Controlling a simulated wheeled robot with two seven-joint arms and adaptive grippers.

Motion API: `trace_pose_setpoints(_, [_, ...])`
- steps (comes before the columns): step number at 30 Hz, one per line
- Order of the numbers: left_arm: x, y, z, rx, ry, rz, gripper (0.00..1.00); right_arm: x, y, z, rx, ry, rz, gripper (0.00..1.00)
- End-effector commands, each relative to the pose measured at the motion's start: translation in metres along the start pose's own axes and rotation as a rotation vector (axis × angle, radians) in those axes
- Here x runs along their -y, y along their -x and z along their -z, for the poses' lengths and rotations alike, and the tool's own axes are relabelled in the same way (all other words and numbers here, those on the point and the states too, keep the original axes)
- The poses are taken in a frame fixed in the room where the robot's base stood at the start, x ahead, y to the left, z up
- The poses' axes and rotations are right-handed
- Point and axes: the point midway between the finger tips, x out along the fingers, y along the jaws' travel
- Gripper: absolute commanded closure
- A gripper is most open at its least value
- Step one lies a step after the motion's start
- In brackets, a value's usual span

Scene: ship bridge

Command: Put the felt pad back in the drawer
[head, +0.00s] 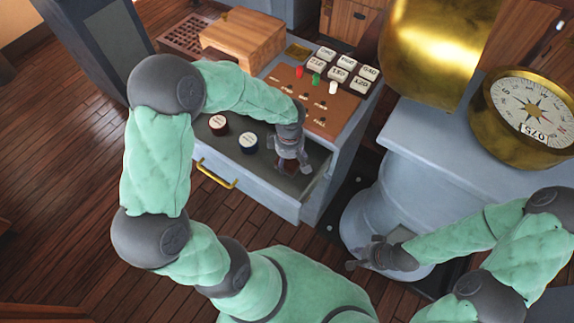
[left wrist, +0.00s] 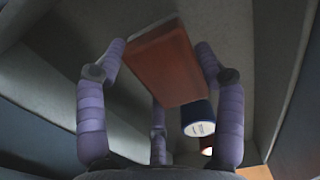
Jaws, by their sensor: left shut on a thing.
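The drawer (head: 255,196) is pulled open below the console top and has a brass handle (head: 216,174). My left gripper (head: 290,163) reaches down over the right part of the open drawer. In the left wrist view its fingers are on both sides of a flat reddish-brown block, the felt pad (left wrist: 163,62), and are shut on it. In the head view the gripper mostly hides the pad. I cannot tell whether the pad touches the drawer floor. My right gripper (head: 362,257) is low, in front of the grey pedestal; its finger state is unclear.
A red jar (head: 218,124) and a blue jar (head: 248,142) stand in the drawer, left of my left gripper. They also show in the wrist view. A wooden box (head: 240,38) and white labelled blocks (head: 339,67) are on the console. A brass compass (head: 530,112) is at right.

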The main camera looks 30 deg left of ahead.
Motion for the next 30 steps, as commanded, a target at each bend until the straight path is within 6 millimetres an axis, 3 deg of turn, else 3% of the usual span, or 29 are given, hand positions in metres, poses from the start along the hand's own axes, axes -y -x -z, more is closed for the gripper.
trace_pose_setpoints(8, [-0.005,-0.015,0.011,0.000,0.001,-0.001,0.62,-0.002,-0.006,0.000,0.000,0.000,0.000,0.71])
trace_pose_setpoints(15, [-0.006,-0.046,0.013,0.000,-0.001,0.000,0.62,-0.006,-0.017,0.001,0.000,0.000,0.000,0.71])
trace_pose_setpoints(28, [-0.006,-0.050,0.013,0.000,-0.001,-0.002,0.62,-0.007,-0.020,0.001,0.000,0.000,0.000,0.71])
trace_pose_setpoints(29, [-0.006,-0.050,0.013,0.000,-0.001,-0.001,0.26,-0.007,-0.020,0.001,0.000,0.000,0.000,0.71])
trace_pose_setpoints(30, [-0.006,-0.049,0.013,0.000,-0.001,-0.001,0.14,-0.007,-0.019,0.001,0.000,0.000,0.000,0.71])
